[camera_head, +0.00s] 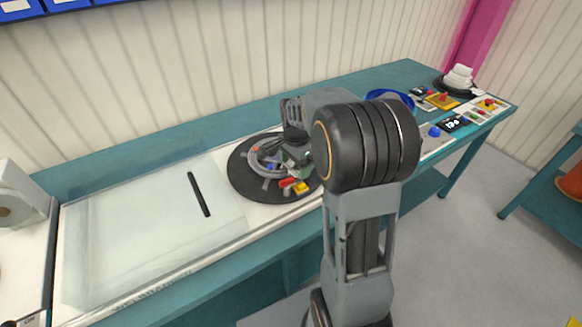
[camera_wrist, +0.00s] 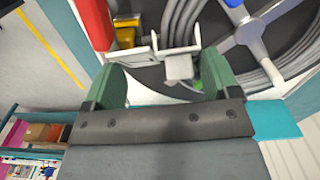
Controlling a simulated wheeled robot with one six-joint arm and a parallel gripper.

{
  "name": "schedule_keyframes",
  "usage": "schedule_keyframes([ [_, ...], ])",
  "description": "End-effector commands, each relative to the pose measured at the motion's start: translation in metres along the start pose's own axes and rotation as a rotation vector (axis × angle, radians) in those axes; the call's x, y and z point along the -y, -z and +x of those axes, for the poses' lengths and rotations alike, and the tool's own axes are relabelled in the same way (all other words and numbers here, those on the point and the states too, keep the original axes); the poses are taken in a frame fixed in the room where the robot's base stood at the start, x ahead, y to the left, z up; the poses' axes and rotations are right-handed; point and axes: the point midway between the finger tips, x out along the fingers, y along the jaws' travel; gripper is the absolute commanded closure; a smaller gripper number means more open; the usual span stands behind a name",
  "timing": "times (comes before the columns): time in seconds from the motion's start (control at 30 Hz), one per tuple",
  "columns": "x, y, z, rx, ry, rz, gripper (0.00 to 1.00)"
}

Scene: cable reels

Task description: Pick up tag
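A small pale grey-white piece that looks like the tag (camera_wrist: 179,68) shows in the wrist view, lying over the black reel disc beside the grey cable coil. I cannot make out the tag clearly in the head view. My gripper (camera_wrist: 160,74) has its two green fingers spread wide, with the pale piece between and just beyond them and nothing visibly clamped. In the head view my gripper (camera_head: 297,158) is low over the cable reel (camera_head: 240,178), partly hidden by my own arm.
The reel also carries the grey cable coil (camera_wrist: 184,20), a red block (camera_wrist: 92,22) and a yellow block (camera_wrist: 126,37). A black bar (camera_head: 199,194) lies on the clear panel left of the reel. Several control boxes and a white stack (camera_head: 458,77) stand at the bench's far right end.

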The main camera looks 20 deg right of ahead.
Motion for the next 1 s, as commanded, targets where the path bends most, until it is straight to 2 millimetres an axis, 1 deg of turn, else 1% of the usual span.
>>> schedule_keyframes([
  [0.03, 0.0, 0.0, 0.0, 0.0, 0.0, 0.0, 0.23],
  [0.27, 0.0, 0.0, 0.0, 0.0, 0.0, 0.0, 0.44],
  [0.47, 0.0, 0.0, -0.001, 0.0, 0.0, 0.0, 0.45],
  [0.57, 0.0, 0.0, -0.005, -0.001, 0.002, 0.0, 0.45],
  [0.67, 0.001, 0.0, -0.013, -0.001, 0.001, 0.0, 0.45],
  [0.8, 0.001, 0.0, -0.034, -0.002, 0.004, 0.0, 0.45],
  [0.87, -0.008, 0.003, -0.043, -0.002, 0.004, 0.003, 0.45],
  [1.0, -0.03, 0.011, -0.07, -0.003, 0.006, 0.004, 0.45],
])
